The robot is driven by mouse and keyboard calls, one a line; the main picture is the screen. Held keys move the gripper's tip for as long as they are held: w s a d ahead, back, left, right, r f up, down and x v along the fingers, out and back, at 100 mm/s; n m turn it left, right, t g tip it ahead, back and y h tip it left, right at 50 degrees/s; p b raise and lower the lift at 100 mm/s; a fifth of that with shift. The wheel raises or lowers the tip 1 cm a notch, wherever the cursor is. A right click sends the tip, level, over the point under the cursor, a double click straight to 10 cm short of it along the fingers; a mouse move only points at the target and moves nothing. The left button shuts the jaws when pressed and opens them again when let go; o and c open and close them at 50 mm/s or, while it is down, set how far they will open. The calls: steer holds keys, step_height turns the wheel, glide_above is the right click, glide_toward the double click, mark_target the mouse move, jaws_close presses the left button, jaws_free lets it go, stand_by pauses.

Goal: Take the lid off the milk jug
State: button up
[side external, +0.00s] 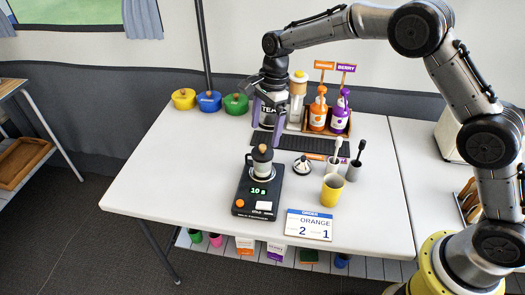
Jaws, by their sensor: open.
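A small grey metal jug (262,170) stands upright on a black device with a lit green display. A lid with a round brown knob (262,149) sits on top of it. I take this for the milk jug, though no label shows. My gripper (265,137) points down with its two purple fingers apart. In the picture it is just above the knob. Its fingers hold nothing that I can see, and I cannot tell its exact depth relative to the jug.
The black device (241,206) is on the white table (160,180). Orange (318,117) and purple bottles (339,120) stand behind. The table's left side is clear.

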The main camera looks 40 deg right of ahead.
mark_target(263, 146)
steer(key=f, duration=0.3)
steer(key=a+f, duration=0.1)
steer(key=f, duration=0.1)
steer(key=shift+s, duration=0.25)
steer(key=shift+c, duration=0.3)
steer(key=shift+r, duration=0.1)
steer(key=c, duration=1.2)
steer(key=shift+o, duration=0.2)
